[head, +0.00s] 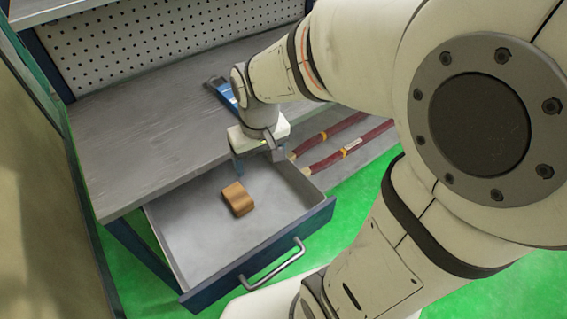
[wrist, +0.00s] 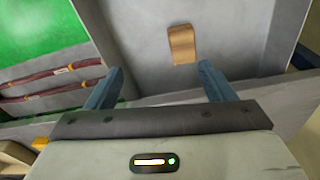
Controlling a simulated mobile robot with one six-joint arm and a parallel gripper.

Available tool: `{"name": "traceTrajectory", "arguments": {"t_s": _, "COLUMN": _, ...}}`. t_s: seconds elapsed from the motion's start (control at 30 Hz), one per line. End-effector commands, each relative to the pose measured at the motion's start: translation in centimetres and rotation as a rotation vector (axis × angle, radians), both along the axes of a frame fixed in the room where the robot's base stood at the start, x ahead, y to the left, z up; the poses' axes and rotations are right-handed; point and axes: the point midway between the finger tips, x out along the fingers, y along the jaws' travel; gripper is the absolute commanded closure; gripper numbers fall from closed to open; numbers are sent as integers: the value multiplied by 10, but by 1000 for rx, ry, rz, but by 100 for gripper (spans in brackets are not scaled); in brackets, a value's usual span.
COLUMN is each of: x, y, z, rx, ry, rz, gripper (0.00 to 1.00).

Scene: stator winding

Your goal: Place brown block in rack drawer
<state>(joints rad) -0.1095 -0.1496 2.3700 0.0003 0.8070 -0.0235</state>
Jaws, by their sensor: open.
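The brown block (head: 238,199) lies on the floor of the open rack drawer (head: 195,245), near its middle. It also shows in the wrist view (wrist: 182,45), beyond and between my fingertips, touched by neither finger. My gripper (head: 262,163) is above the back of the drawer, at the edge of the rack's worktop. In the wrist view both blue fingers of my gripper (wrist: 162,82) are spread apart with nothing between them. The drawer is pulled out and its front has a metal handle (head: 272,264).
A grey worktop (head: 140,140) with a pegboard behind it is above the drawer. A blue tool (head: 222,92) lies on the worktop near my arm. Dark red bars with yellow bands (head: 345,148) lie right of the drawer. The floor is green.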

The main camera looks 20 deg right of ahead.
Motion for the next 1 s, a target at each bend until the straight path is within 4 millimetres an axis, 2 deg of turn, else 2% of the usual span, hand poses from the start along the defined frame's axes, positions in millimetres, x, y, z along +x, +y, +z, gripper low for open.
{"name": "traceTrajectory", "arguments": {"t_s": 0.03, "x": -10, "y": -7, "z": 9, "rx": 2, "ry": -21, "rz": -21, "gripper": 24}}
{"name": "traceTrajectory", "arguments": {"t_s": 0.2, "x": -43, "y": -25, "z": 29, "rx": 6, "ry": -65, "rz": -80, "gripper": 24}}
{"name": "traceTrajectory", "arguments": {"t_s": 0.4, "x": -67, "y": -34, "z": 39, "rx": 7, "ry": -94, "rz": -121, "gripper": 24}}
{"name": "traceTrajectory", "arguments": {"t_s": 0.57, "x": -73, "y": -36, "z": 40, "rx": 8, "ry": -99, "rz": -131, "gripper": 24}}
{"name": "traceTrajectory", "arguments": {"t_s": 1.0, "x": -72, "y": -35, "z": 40, "rx": 8, "ry": -99, "rz": -130, "gripper": 24}}
